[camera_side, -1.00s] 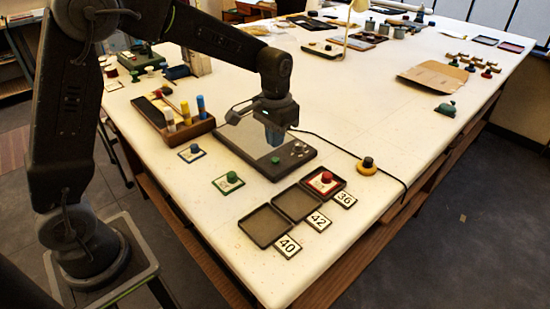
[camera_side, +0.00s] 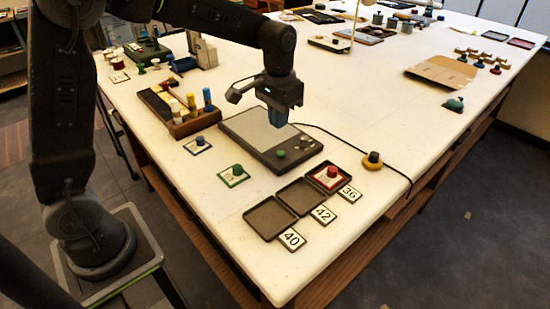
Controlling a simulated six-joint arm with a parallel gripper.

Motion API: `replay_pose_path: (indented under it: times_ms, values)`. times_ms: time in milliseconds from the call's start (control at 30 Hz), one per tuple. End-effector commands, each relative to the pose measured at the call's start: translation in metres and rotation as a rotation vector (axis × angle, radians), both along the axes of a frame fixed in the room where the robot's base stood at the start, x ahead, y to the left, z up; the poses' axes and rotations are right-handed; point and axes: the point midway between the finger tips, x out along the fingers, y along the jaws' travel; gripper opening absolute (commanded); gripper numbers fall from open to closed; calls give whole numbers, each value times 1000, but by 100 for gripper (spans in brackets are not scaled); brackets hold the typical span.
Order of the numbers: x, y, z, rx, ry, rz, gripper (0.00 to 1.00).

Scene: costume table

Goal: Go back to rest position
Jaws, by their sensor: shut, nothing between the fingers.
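My gripper (camera_side: 278,118) hangs with its blue fingertips pointing down above the back part of a dark flat device with a grey panel (camera_side: 250,131). The fingers look closed and hold nothing. A gap between the fingertips and the device seems to show, but its height is hard to judge.
In front are two empty trays (camera_side: 250,224) and a third tray holding a card with a red knob (camera_side: 331,171), beside labels 40, 42 and 36. A yellow-ringed black knob (camera_side: 372,160) lies near a cable. A wooden box with bottles (camera_side: 170,121) stands left.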

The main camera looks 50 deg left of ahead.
Motion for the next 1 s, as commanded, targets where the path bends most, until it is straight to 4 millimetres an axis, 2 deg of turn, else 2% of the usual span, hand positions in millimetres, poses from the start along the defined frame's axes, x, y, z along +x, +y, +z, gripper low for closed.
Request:
replay_pose_path:
  times_ms: [167,300,433,600,800,1000]
  values:
    - [-42,-1,38,1,-98,0,0]
    - [-88,-2,61,1,-190,0,0]
    - [-130,-3,73,1,-275,0,0]
    - [-180,-3,73,0,-378,0,0]
    - [-213,-3,64,0,-455,0,0]
    - [-221,-3,60,0,-473,0,0]
